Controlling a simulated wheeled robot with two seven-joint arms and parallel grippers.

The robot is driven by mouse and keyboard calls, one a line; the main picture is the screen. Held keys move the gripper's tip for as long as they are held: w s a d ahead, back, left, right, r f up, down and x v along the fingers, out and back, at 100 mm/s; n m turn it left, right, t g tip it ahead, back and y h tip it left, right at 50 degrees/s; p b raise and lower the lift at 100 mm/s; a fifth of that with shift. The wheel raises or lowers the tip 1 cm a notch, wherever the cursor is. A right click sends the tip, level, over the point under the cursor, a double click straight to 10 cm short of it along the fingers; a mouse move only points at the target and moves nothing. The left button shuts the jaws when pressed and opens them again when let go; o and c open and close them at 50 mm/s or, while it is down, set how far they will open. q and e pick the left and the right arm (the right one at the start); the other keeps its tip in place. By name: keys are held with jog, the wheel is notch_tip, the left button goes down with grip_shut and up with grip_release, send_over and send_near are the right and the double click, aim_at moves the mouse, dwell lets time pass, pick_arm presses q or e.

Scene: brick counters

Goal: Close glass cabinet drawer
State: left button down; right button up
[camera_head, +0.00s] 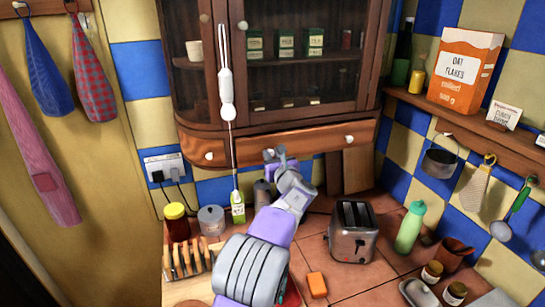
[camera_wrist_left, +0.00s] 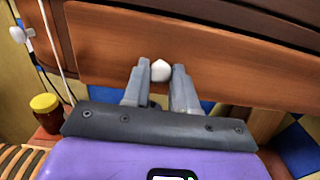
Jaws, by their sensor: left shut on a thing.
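The glass cabinet (camera_head: 300,75) hangs on the back wall with its glass doors shut. Its wide wooden drawer (camera_head: 318,141) is at the bottom, and its front seems to stand out a little from the cabinet. A pale knob (camera_head: 349,139) is at the drawer's right. My left gripper (camera_head: 275,154) is at the left part of the drawer front. In the left wrist view, its fingers sit either side of a white knob (camera_wrist_left: 160,71), shut on it, close to the drawer front (camera_wrist_left: 225,60). My right gripper is in neither view.
A toaster (camera_head: 353,232), a green bottle (camera_head: 409,227) and an orange block (camera_head: 317,285) stand right of my left arm on the tiled counter. A jar (camera_head: 177,222) and a rack (camera_head: 188,262) are at left. A white utensil (camera_head: 226,85) hangs before the cabinet.

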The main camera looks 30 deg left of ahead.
pick_arm(q)
jog(key=p+x, duration=0.1)
jog(key=x, duration=0.1)
jog(key=shift+w+a+r, duration=0.1)
jog(key=shift+w+a, duration=0.15)
jog(key=shift+a, duration=0.1)
jog(key=c, duration=1.3)
grip_release()
jog(key=shift+r, duration=0.1)
jog(key=shift+c, duration=0.2)
jog(key=o, duration=0.4)
jog(key=shift+w+a+f, duration=0.1)
jog(key=shift+w+f, duration=0.05)
jog(key=shift+f, duration=0.05)
jog(key=shift+o, duration=0.2)
jog(key=shift+b+v, duration=0.65)
jog(key=shift+v, duration=3.25)
